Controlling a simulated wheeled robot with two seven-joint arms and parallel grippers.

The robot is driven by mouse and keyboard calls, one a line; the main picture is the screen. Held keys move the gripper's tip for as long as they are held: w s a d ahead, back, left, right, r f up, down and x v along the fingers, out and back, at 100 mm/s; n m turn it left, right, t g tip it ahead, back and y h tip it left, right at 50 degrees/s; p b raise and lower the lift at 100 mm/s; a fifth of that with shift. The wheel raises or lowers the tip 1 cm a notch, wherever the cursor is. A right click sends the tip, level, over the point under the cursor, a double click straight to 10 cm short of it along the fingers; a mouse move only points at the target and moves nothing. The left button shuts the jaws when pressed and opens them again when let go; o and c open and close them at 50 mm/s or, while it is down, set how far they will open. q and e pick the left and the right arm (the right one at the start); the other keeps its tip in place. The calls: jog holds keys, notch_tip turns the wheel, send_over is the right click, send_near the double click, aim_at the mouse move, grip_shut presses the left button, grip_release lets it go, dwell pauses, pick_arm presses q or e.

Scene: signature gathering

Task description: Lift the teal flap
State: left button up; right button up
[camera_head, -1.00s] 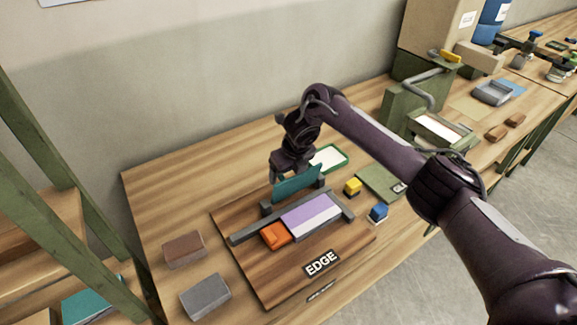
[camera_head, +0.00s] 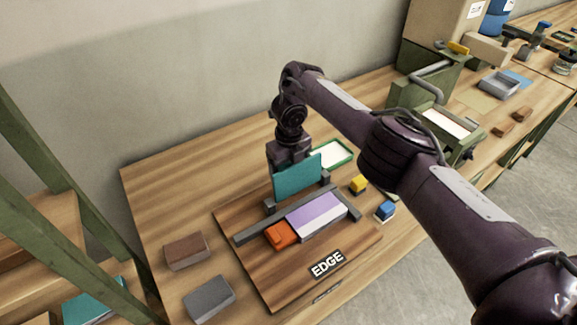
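The teal flap (camera_head: 298,178) stands raised near upright at the back of a wooden board (camera_head: 280,285), between two dark grey hinge blocks. My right gripper (camera_head: 288,154) comes from the right and is right behind the flap. Its fingertips are mostly hidden by the flap, so I cannot tell whether they are open or whether they touch it. In front of the flap, a purple and white block (camera_head: 316,213) and an orange block (camera_head: 281,235) lie against a grey rail (camera_head: 258,229). My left gripper is not in view.
A brown block (camera_head: 186,250) and a grey block (camera_head: 209,297) lie left of the board. A green-rimmed white tray (camera_head: 333,153), a yellow block (camera_head: 358,184) and a blue block (camera_head: 385,210) are to the right. A green press (camera_head: 422,88) stands farther right. The table's back left is clear.

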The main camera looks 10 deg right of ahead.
jog(key=shift+s+f, duration=0.15)
jog(key=shift+f, duration=0.1)
jog(key=o, duration=1.4)
jog(key=shift+w, duration=0.2)
jog(key=shift+r, duration=0.15)
notch_tip(320, 180, up, 8)
jog(key=p, duration=0.7)
jog(key=shift+f, duration=0.2)
